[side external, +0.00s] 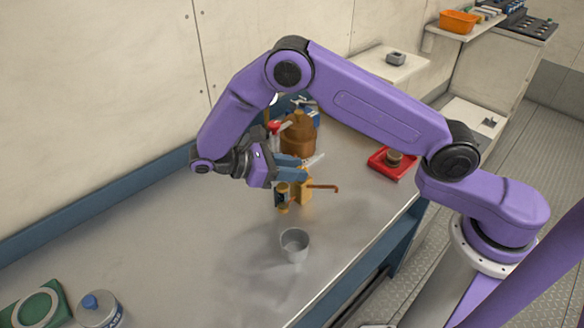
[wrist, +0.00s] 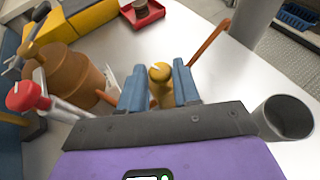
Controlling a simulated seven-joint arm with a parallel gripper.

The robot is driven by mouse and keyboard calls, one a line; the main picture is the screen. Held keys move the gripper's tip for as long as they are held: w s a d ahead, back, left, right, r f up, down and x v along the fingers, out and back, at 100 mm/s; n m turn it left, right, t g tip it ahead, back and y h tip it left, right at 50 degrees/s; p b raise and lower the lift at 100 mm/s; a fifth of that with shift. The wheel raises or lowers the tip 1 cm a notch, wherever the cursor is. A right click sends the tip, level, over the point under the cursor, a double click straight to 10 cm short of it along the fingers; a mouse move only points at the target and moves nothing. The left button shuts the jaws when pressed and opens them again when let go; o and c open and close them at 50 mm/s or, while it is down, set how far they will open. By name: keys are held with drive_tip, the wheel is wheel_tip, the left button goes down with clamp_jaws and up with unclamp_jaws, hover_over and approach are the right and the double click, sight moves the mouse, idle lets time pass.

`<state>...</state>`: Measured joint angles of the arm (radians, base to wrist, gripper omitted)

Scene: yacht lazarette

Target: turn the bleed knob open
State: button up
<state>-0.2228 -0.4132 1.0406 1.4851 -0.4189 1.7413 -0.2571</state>
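The yellow bleed fitting (side external: 304,190) stands on the metal bench, with a thin copper pipe (side external: 324,187) sticking out to its right. A small yellow knob with a dark band (side external: 283,194) is at its left side. In the wrist view a round yellow knob end (wrist: 160,72) shows between my fingertips. My gripper (side external: 296,168) is beside and slightly above the fitting, its blue fingers apart. In the wrist view my gripper (wrist: 160,78) has one finger on each side of the knob; I cannot tell whether either touches it.
A grey cup (side external: 295,246) stands in front of the fitting. A brown jug (side external: 298,136) and a red-handled item (wrist: 27,96) stand close behind. A red tray (side external: 382,167) lies to the right. The near bench is mostly clear, with a blue-capped can (side external: 98,308) at left.

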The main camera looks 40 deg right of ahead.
drive_tip(key=shift+o, duration=1.2)
drive_tip(key=shift+w+a, duration=0.1)
drive_tip(key=v, duration=0.7)
drive_tip(key=shift+a+r, duration=0.1)
drive_tip(key=shift+r, duration=0.1)
